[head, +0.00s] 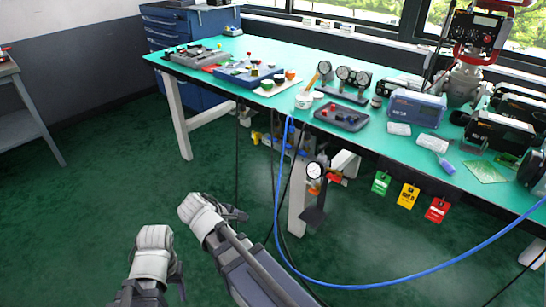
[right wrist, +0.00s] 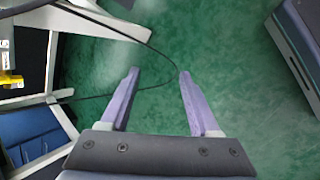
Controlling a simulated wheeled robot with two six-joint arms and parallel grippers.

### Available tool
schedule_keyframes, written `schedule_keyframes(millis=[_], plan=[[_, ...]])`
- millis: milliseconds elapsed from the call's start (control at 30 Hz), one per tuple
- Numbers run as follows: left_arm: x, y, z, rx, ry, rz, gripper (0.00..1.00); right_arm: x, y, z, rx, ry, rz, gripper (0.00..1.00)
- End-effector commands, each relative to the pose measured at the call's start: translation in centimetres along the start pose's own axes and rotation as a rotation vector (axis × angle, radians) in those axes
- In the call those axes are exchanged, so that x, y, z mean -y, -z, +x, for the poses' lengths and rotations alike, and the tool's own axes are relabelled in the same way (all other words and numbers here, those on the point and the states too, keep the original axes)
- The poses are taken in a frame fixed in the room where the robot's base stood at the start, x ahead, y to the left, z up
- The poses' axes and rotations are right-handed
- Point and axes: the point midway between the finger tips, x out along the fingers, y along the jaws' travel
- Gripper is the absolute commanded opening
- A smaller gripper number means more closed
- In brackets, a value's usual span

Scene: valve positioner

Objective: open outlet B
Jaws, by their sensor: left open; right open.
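Under the front edge of the bench hang a gauge (head: 315,170), a red fitting (head: 334,178) and, further left, a small yellow part (head: 256,137). I cannot read any label, so I cannot tell which of these is outlet B. My left gripper (head: 177,280) is low at the bottom left of the head view, over the floor, empty. My right gripper (head: 238,213) is to its right, short of the bench and apart from all fittings. In the right wrist view its purple fingers (right wrist: 158,74) are spread with nothing between them. A yellow part (right wrist: 11,80) shows at that view's left edge.
A blue hose (head: 345,287) loops from the bench across the floor. Black cables hang by the bench legs, and one cable (right wrist: 155,48) passes behind my right fingers. The turquoise bench top (head: 330,88) is crowded. Green (head: 381,183), yellow and red tags hang at its front.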

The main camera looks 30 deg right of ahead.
Motion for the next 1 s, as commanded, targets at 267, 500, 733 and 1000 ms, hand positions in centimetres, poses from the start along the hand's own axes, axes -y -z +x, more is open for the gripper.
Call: schedule_keyframes(millis=[267, 500, 733, 1000], plan=[[-0.3, 0.2, 3.1, -0.001, 0.001, 0.003, 0.59, -7.8, -0.7, 3.2, 0.169, -0.261, -0.311, 0.62], [-0.6, 0.4, 6.6, -0.002, 0.001, 0.008, 0.59, -17.1, -2.2, 4.2, 0.534, -0.497, -0.755, 0.62], [-0.7, 0.5, 7.8, -0.003, 0.002, 0.01, 0.59, -21.8, -3.0, 3.0, 0.805, -0.56, -1.015, 0.62], [-0.7, 0.5, 7.8, -0.003, 0.002, 0.01, 0.59, -22.7, -3.2, 2.7, 0.847, -0.564, -1.053, 0.62]])
